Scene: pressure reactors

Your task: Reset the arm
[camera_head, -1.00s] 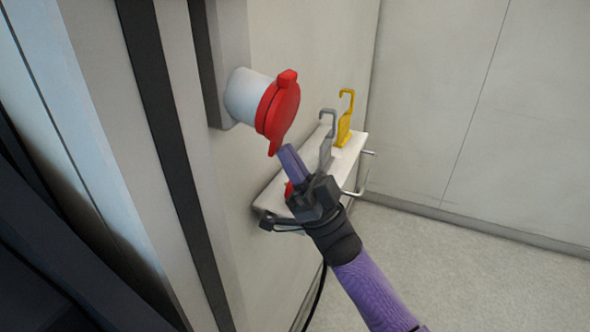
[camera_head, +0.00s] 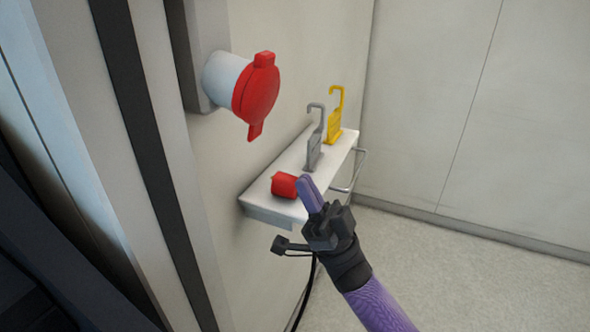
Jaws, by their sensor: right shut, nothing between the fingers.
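My right gripper (camera_head: 309,190) is shut and empty, its purple fingers together and pointing up and to the left. In the picture it overlaps the front edge of a white wall shelf (camera_head: 270,214), close to a small red object (camera_head: 284,185) on that shelf. I cannot tell whether they touch. My purple right arm comes in from the bottom right. My left gripper is not in view.
A white socket with a red flap cover (camera_head: 257,88) sticks out from the wall above the shelf. A grey hooked tag (camera_head: 315,150) and a yellow hooked tag (camera_head: 335,125) stand on the shelf. A metal rail (camera_head: 357,172) runs at its right end. The floor (camera_head: 430,265) at right is clear.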

